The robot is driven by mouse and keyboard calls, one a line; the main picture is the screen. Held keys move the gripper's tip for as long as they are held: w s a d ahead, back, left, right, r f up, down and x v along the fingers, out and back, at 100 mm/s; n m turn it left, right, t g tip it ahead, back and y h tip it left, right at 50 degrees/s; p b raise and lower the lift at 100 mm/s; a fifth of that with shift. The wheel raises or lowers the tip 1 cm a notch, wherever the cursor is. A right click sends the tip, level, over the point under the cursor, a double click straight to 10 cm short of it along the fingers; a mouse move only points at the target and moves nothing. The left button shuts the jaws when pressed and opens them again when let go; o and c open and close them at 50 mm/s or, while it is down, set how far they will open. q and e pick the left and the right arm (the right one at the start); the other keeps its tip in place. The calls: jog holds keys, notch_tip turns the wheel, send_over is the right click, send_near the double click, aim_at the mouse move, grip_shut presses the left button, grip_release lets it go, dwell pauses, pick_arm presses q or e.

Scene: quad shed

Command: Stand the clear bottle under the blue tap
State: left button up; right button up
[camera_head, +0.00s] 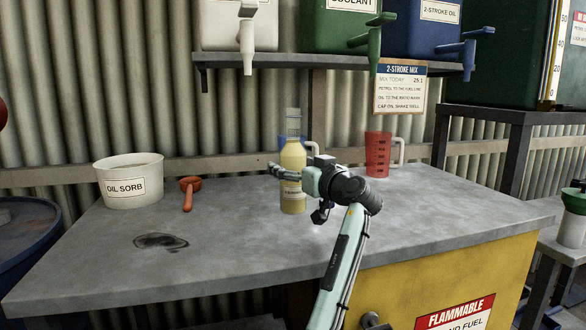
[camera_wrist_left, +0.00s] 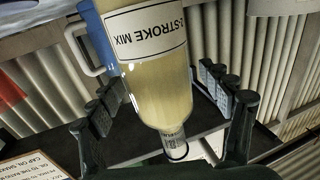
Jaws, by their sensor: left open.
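The clear bottle (camera_head: 293,158), filled with pale yellow liquid, stands upright on the grey bench. In the wrist view the bottle (camera_wrist_left: 160,90) appears neck-down, with a "2-STROKE MIX" label. My left gripper (camera_head: 290,174) is at the bottle's mid-height. In the wrist view its open fingers (camera_wrist_left: 160,108) lie either side of the bottle, with a visible gap on the right. The blue tap (camera_head: 467,52) hangs from the blue "2-STROKE OIL" container (camera_head: 425,28) on the shelf, to the right of the bottle. My right gripper is not in view.
A blue jug (camera_head: 310,148) stands behind the bottle. A red jug (camera_head: 378,155) stands to its right. White (camera_head: 247,45) and green (camera_head: 374,45) taps overhang the bench. Its front right is clear.

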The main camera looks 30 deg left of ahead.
pick_arm(q)
jog(key=c, duration=1.6)
jog(key=shift+r, duration=0.1)
jog(key=shift+c, duration=0.5)
